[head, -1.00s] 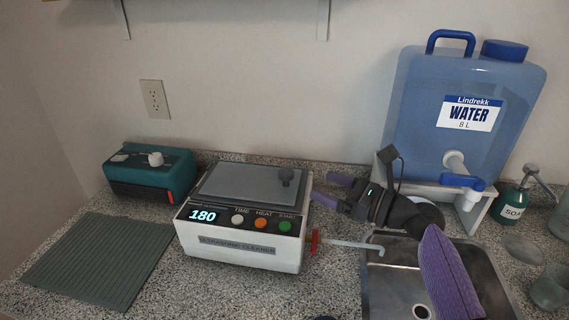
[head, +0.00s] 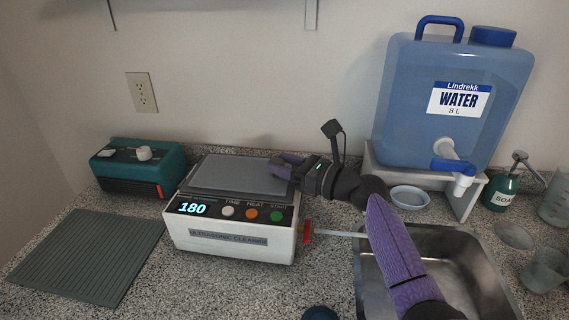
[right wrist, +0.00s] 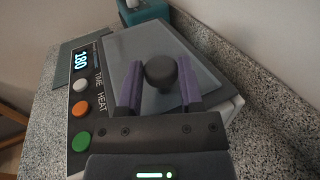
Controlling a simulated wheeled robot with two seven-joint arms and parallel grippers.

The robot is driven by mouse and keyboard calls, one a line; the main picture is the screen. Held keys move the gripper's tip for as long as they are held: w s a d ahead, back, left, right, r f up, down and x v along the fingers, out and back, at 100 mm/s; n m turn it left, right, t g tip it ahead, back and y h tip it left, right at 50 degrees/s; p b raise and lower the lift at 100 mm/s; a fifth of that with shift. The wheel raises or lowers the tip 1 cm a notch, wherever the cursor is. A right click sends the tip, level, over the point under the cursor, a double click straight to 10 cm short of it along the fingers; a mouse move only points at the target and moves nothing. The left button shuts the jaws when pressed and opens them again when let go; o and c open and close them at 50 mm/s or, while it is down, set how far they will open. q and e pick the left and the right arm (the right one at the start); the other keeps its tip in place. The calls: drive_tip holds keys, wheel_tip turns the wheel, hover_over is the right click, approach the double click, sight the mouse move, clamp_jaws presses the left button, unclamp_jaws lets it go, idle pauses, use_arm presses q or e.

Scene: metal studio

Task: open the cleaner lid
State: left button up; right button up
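The ultrasonic cleaner (head: 230,240) is a white box on the counter with a display reading 180. Its flat grey lid (head: 232,172) lies closed on top, and also shows in the right wrist view (right wrist: 125,62). The lid's dark round knob (right wrist: 160,72) stands between the purple fingers of my right gripper (right wrist: 158,92). The fingers are open, one on each side of the knob, with a gap showing to the left finger. In the head view my right gripper (head: 284,166) reaches in from the right over the lid and hides the knob. My left gripper is not in view.
A red-handled drain tap (head: 307,231) points from the cleaner towards the metal sink (head: 368,285). A blue water jug (head: 450,110) on a white stand is at the back right. A teal device (head: 140,166) and a ribbed mat (head: 85,255) are on the left.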

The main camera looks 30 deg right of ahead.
clamp_jaws()
idle(1.0)
